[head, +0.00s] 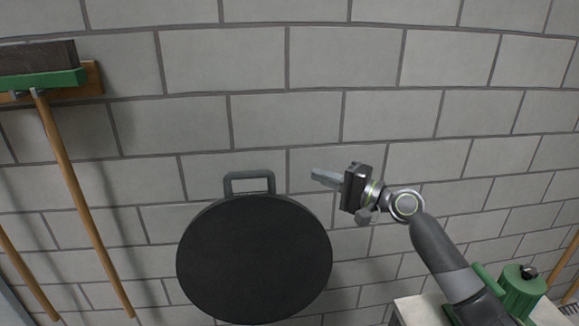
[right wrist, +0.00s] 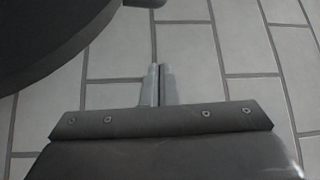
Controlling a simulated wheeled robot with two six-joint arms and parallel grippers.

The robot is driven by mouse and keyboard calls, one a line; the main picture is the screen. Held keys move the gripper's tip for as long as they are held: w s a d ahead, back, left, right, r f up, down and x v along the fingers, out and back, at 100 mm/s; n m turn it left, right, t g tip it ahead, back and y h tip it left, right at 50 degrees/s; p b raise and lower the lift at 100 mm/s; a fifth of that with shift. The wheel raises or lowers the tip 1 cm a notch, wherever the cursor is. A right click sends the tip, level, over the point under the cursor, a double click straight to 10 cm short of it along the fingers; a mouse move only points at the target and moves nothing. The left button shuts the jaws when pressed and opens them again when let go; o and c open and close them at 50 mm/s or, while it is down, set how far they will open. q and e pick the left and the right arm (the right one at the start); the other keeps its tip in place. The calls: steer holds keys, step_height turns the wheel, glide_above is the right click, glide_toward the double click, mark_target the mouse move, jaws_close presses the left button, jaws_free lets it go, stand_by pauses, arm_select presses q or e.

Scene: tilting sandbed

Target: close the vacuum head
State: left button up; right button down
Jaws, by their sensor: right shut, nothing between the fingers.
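The vacuum head (head: 254,260) is a large dark round disc with a grey loop handle (head: 249,183) on its top edge. It stands raised in front of the block wall in the head view. Its dark rim (right wrist: 50,40) also fills the upper left of the right wrist view, with the handle's end (right wrist: 143,3) at the top. My right gripper (head: 318,176) is to the right of the handle, apart from it. Its fingers (right wrist: 158,70) are together with nothing between them. My left gripper is not in view.
A green canister (head: 521,292) stands on a pale surface (head: 410,312) at the lower right. The space above the disc is clear up to the wall (head: 340,65).

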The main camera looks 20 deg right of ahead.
steer(key=w+a+p, duration=0.1)
steer(key=a, duration=0.1)
steer(key=w+a+p, duration=0.1)
steer(key=a+p, duration=0.1)
steer(key=a, duration=0.1)
steer(key=w+a+p, duration=0.2)
steer(key=a, duration=0.1)
steer(key=shift+a+r, duration=0.2)
steer(key=shift+r, duration=0.2)
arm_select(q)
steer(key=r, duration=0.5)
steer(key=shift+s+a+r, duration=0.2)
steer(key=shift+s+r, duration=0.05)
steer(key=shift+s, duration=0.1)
arm_select(e)
steer(key=shift+f, duration=0.15)
arm_select(q)
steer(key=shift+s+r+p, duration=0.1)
steer(key=shift+p, duration=0.25)
arm_select(e)
steer(key=shift+s, duration=0.1)
